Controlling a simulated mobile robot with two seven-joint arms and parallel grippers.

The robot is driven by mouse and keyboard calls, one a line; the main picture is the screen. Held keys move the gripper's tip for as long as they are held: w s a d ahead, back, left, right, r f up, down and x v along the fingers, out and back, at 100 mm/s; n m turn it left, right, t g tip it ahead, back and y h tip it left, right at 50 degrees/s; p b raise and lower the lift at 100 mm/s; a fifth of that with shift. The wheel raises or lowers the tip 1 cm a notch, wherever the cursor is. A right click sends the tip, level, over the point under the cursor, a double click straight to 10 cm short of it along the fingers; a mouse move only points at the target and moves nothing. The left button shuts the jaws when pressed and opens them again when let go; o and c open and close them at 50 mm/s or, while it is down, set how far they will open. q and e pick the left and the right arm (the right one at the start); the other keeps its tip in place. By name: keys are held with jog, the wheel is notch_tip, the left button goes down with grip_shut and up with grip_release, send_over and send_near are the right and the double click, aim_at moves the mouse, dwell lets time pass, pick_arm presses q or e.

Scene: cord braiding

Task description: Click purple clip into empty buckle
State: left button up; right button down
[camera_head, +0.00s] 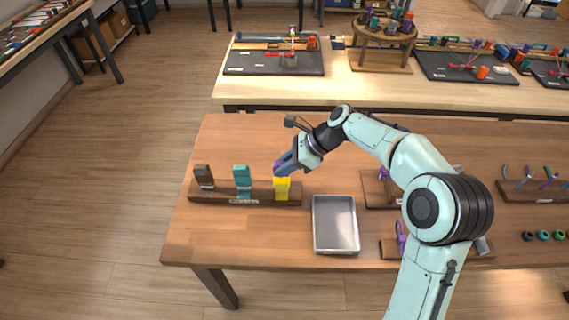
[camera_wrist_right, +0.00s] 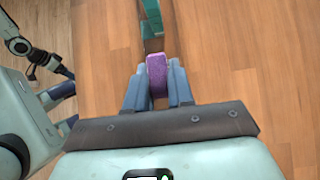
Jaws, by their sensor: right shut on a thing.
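A wooden rack (camera_head: 262,201) on the table holds a row of buckles. A dark brown piece (camera_head: 203,175) stands at its left end, a teal piece (camera_head: 242,176) in the middle and a yellow buckle (camera_head: 281,190) at the right end. My right gripper (camera_head: 284,166) is shut on the purple clip (camera_head: 279,167), right above the yellow buckle. In the right wrist view the purple clip (camera_wrist_right: 157,75) sits between both fingers, with the teal piece (camera_wrist_right: 151,22) beyond it. I cannot tell whether clip and yellow buckle touch.
An empty grey metal tray (camera_head: 335,224) stands right of the rack. Further right, a wooden holder (camera_head: 373,188) is partly behind my arm, with another purple piece (camera_head: 401,237) below it. The table's left front corner is clear.

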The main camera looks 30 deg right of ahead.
jog(key=shift+f, duration=0.1)
dwell(0.3)
jog(key=c, duration=0.6)
grip_release()
pick_arm(q)
jog(key=shift+r, duration=0.1)
jog(key=r+p, duration=0.1)
jog(key=w+r+p, duration=0.1)
jog(key=r+p, duration=0.2)
jog(key=shift+w, duration=0.25)
pick_arm(e)
jog(key=v, duration=0.6)
pick_arm(q)
jog(key=shift+s+f, duration=0.1)
jog(key=shift+s, duration=0.05)
